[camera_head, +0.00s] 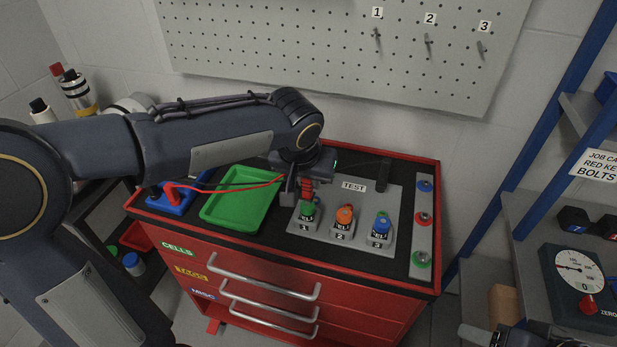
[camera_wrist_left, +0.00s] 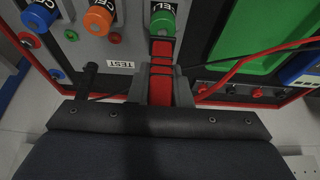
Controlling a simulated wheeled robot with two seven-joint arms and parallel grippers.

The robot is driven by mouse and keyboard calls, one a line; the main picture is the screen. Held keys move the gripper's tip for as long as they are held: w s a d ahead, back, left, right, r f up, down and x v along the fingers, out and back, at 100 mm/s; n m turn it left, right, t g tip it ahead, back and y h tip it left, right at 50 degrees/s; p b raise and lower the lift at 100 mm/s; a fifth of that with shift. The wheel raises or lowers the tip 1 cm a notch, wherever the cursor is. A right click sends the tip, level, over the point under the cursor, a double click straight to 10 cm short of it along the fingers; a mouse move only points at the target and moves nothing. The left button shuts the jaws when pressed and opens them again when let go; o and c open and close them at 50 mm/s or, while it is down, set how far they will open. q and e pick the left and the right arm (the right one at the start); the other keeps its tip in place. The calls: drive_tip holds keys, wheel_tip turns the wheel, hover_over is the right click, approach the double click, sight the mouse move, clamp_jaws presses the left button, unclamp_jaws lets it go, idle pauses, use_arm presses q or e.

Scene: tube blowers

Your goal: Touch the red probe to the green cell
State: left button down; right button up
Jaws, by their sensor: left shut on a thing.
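My left gripper (camera_head: 303,190) is shut on the red probe (camera_head: 308,188), above cell place 1 of the grey TEST board (camera_head: 352,205). The red probe (camera_wrist_left: 161,75) also shows between the fingers in the left wrist view, with its tip end at the green cell (camera_wrist_left: 163,22). In the head view the green cell (camera_head: 307,211) stands right below the probe. The two look in contact or very close; I cannot tell which. A red lead (camera_head: 235,186) runs left from the probe. My right gripper (camera_head: 485,335) only partly shows at the bottom right edge.
An orange cell (camera_head: 344,214) and a blue cell (camera_head: 381,222) stand to the right on the board. A green tray (camera_head: 240,212) and a blue block (camera_head: 172,201) lie to the left. A strip with coloured knobs (camera_head: 423,235) edges the right. A dial gauge (camera_head: 580,280) sits on the right shelf.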

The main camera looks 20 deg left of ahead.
use_arm(q)
drive_tip(key=shift+f+b, duration=0.5)
idle(2.4)
drive_tip(key=shift+r, duration=0.15)
drive_tip(key=shift+r+p, duration=2)
drive_tip(key=shift+r, duration=0.45)
